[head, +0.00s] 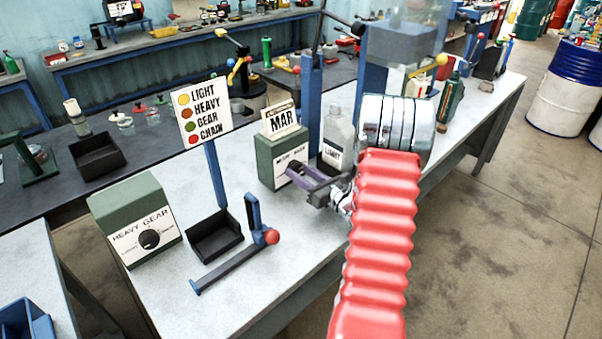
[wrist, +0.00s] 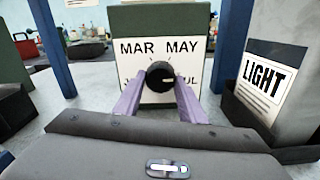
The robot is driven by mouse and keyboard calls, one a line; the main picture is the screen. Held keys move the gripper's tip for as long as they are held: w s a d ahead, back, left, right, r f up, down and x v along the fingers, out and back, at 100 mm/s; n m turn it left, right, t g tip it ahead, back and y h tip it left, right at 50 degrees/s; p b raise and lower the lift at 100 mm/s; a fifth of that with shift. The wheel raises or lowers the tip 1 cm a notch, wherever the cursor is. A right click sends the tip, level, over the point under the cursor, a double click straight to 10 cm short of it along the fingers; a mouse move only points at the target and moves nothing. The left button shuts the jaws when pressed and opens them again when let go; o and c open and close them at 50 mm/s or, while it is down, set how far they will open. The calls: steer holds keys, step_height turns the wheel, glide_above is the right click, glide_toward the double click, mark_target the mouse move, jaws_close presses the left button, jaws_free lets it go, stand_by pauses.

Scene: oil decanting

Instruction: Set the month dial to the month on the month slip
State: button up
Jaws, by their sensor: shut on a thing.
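The month dial is a black knob (wrist: 160,75) on the white face of a green box (head: 268,160). The face reads MAR at upper left and MAY at upper right; the lower labels are partly hidden, with "UL" showing at lower right. A small light mark on the knob faces lower right, but the exact setting is hard to tell. The month slip (head: 283,118) stands on top of the box and reads MAR. My gripper (head: 292,171) reaches the box front from the right. Its purple fingers, also in the wrist view (wrist: 160,84), are shut on the knob from both sides.
A grey bottle labelled LIGHT (head: 337,138) stands in a dark tray close right of the dial box. A colour sign (head: 203,112) on a blue post and a black tray (head: 214,236) are to the left. A HEAVY GEAR box (head: 140,220) stands farther left.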

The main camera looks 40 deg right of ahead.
steer(key=shift+d+n, duration=0.1)
steer(key=shift+n, duration=0.2)
steer(key=n, duration=1.2)
steer(key=shift+d+n, duration=0.1)
steer(key=shift+n, duration=0.2)
steer(key=n, duration=0.5)
steer(key=shift+r, duration=0.1)
steer(key=n, duration=0.5)
steer(key=shift+n, duration=0.3)
steer(key=o, duration=1)
steer(key=shift+r, duration=0.1)
steer(key=shift+o, duration=0.2)
steer(key=shift+s, duration=0.15)
